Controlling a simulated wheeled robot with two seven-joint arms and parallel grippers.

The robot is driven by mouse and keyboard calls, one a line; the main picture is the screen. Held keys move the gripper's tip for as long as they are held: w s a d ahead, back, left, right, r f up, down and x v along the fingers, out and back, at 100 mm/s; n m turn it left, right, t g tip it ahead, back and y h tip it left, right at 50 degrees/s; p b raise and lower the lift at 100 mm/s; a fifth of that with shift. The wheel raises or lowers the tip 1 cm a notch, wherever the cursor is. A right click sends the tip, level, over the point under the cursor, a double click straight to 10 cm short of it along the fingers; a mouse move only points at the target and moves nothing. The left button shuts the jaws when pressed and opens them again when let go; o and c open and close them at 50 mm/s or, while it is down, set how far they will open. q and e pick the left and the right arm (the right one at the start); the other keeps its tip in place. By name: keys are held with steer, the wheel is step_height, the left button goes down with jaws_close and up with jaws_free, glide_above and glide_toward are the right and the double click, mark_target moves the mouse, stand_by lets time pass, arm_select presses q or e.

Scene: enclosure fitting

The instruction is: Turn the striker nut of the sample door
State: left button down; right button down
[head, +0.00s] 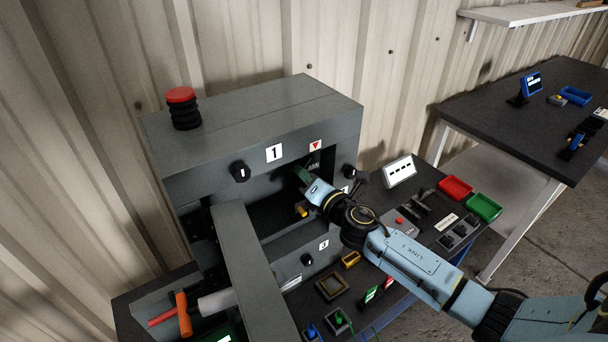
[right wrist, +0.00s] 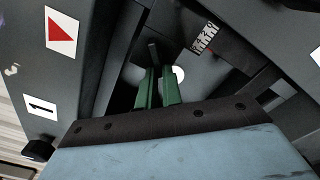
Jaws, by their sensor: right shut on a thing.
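The grey enclosure (head: 310,100) stands on the bench, and its front bay is open. A long grey panel (head: 245,265), which looks like the sample door swung open, juts toward me. My right gripper (head: 302,174) reaches into the upper right of the bay, under the red triangle label. In the right wrist view its green fingers (right wrist: 157,80) are closed around a small dark part (right wrist: 153,52), which I take for the striker nut. The fingers hide most of it, so its turn cannot be read. My left gripper is not in view.
Black knobs (head: 240,172) flank the bay, and a red-topped button (head: 181,95) stands on the enclosure. An orange-handled tool (head: 183,314) lies at left. A scale (right wrist: 204,38) shows near my fingers.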

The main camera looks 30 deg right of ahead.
steer(key=shift+d+f+n, duration=0.15)
steer(key=shift+n, duration=1.35)
steer(key=c, duration=1.6)
jaws_free()
steer(key=shift+o, duration=0.2)
steer(key=s+d+b, duration=0.2)
steer(key=s, duration=1.1)
steer(key=shift+s+f, duration=0.1)
